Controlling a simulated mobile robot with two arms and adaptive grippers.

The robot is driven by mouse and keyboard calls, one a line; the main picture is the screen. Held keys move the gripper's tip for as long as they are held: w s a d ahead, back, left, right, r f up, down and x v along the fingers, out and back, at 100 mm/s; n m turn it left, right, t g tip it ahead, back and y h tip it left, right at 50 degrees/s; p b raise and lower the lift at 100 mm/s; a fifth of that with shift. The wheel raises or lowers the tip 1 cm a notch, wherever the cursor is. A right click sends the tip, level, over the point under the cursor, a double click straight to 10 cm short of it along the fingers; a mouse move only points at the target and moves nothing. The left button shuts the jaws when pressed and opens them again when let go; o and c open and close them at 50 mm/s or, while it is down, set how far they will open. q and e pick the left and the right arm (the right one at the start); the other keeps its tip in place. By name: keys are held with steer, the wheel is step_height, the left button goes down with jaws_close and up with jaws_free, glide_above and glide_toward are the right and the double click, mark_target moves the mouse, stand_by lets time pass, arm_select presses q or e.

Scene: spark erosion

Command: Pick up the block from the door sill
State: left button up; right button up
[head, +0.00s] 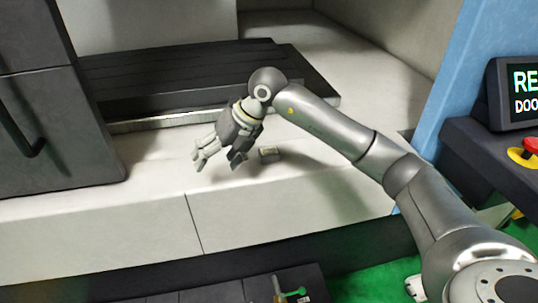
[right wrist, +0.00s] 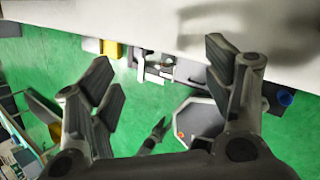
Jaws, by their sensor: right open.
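I cannot make out the block in that view. My left gripper is in neither view.
A black slatted plate (head: 180,80) lies behind the sill, inside the machine. A dark door (head: 55,120) stands at the left. A blue post (head: 450,80) and a control panel with a red button (head: 531,145) are at the right. The sill around the block is clear.

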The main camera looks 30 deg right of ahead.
steer(key=w+d+r+m+h, duration=0.1)
steer(key=d+r+h, duration=0.15)
steer(key=d, duration=0.45)
steer(key=d+r+m+h, duration=0.15)
steer(key=d+h, duration=0.25)
steer(key=d, duration=0.4)
glide_above(269, 151)
steer(key=s, duration=0.2)
steer(key=shift+m+g, duration=0.25)
steer(key=shift+g, duration=0.05)
step_height(269, 151, down, 5)
steer(key=shift+w+a+f+p, duration=0.1)
steer(key=shift+a+f+p, duration=0.1)
steer(key=shift+p, duration=0.25)
steer(key=p+x, duration=0.2)
steer(key=x, duration=0.2)
steer(key=shift+w+f, duration=0.1)
steer(key=shift+f, duration=0.3)
steer(key=shift+w+f, duration=0.15)
steer(key=shift+f, duration=0.1)
steer(key=c, duration=1.3)
steer(key=shift+r, duration=0.1)
steer(key=shift+c, duration=0.9)
